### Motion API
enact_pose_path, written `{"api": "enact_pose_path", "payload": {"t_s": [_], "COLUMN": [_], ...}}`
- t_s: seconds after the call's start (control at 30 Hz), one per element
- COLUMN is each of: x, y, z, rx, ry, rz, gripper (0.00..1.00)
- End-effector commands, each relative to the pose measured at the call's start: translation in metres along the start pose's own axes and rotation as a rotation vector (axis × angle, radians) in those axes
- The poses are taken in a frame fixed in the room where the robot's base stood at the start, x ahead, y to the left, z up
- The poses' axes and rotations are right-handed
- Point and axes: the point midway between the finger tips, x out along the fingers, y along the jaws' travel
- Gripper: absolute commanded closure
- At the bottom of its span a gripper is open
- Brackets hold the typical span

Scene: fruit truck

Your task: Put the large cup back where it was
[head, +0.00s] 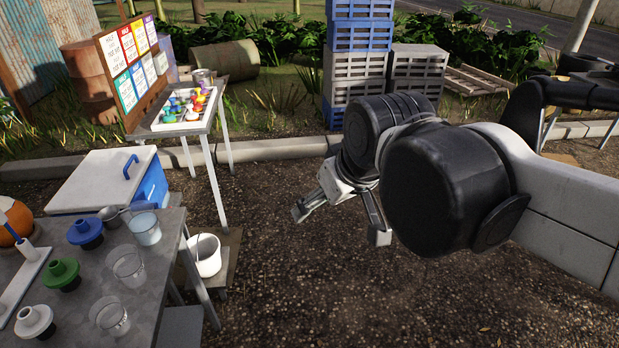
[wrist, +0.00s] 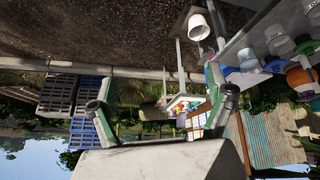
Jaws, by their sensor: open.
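Three clear cups stand on the grey table at the left in the head view: one far cup with bluish contents (head: 145,229), a middle cup (head: 129,266) and a near cup (head: 111,317). I cannot tell for sure which is the large cup. In the wrist view, clear cups (wrist: 278,40) show at the upper right, with the picture turned over. My gripper (head: 340,224) is open and empty, in the air above the gravel, well to the right of the table. Its two spread fingers also show in the wrist view (wrist: 155,88).
The grey table (head: 168,264) also holds blue, green and white lidded items and a metal scoop. A white bucket (head: 206,255) stands low beside it. A cooler (head: 103,180) and a small stand with a colourful tray (head: 184,110) lie beyond. Open gravel lies under my gripper.

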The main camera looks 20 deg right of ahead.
Motion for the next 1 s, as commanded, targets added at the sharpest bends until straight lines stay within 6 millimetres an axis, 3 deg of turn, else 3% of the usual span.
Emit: {"api": "enact_pose_path", "payload": {"t_s": [0.1, 0.3, 1.0], "x": [0.002, 0.006, 0.006], "y": [0.007, 0.011, 0.012], "z": [0.036, 0.066, 0.070], "rx": [0.095, 0.187, 0.202], "ry": [0.029, 0.058, 0.064], "rz": [0.025, 0.046, 0.049], "gripper": [0.14, 0.14, 0.14]}}
